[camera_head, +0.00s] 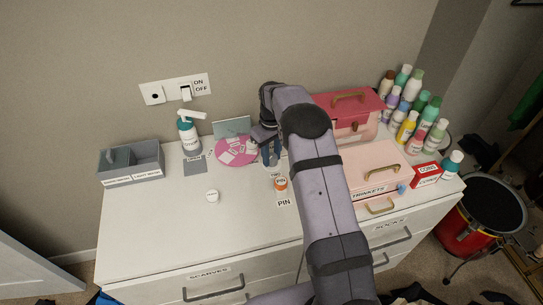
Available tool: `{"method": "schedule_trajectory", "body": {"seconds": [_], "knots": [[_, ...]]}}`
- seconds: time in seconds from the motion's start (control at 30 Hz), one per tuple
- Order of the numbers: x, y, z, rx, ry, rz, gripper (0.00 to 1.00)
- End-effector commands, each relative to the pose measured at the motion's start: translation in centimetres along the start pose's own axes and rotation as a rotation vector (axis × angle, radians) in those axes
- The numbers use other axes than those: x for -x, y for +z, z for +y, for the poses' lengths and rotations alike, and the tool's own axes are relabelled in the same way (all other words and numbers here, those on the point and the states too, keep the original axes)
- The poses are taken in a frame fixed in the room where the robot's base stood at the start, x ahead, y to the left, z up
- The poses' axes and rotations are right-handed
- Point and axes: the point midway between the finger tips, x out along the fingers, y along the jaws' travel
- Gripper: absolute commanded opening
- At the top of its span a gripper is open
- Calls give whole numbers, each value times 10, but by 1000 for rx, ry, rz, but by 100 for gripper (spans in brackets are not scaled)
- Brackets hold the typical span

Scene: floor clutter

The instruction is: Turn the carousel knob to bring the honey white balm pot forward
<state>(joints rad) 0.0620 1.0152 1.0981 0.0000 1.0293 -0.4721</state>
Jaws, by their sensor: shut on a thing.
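The carousel (228,158) is a round pink disc on the dresser top, left of my arm. My gripper (270,160) points down at the right edge of the carousel. Its fingers are shut on what appears to be the carousel knob, which is mostly hidden by them.
A pump bottle (187,137) and grey divided box (131,163) stand left. Pink boxes (345,113) and several bottles (409,125) crowd the right. The front left top is clear.

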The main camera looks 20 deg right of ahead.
Motion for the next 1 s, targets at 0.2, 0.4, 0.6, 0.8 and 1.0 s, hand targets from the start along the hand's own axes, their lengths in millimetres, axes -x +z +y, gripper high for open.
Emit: {"method": "schedule_trajectory", "body": {"seconds": [0.2, 0.4, 0.6, 0.8, 1.0], "knots": [[2, -1, 1, -205, 1, 4, 6], [2, -1, 2, -395, 1, 4, 6], [2, -1, 2, -585, 1, 5, 6], [2, -1, 3, -774, 1, 5, 6], [2, 0, 3, -948, 0, 6, 6]]}}
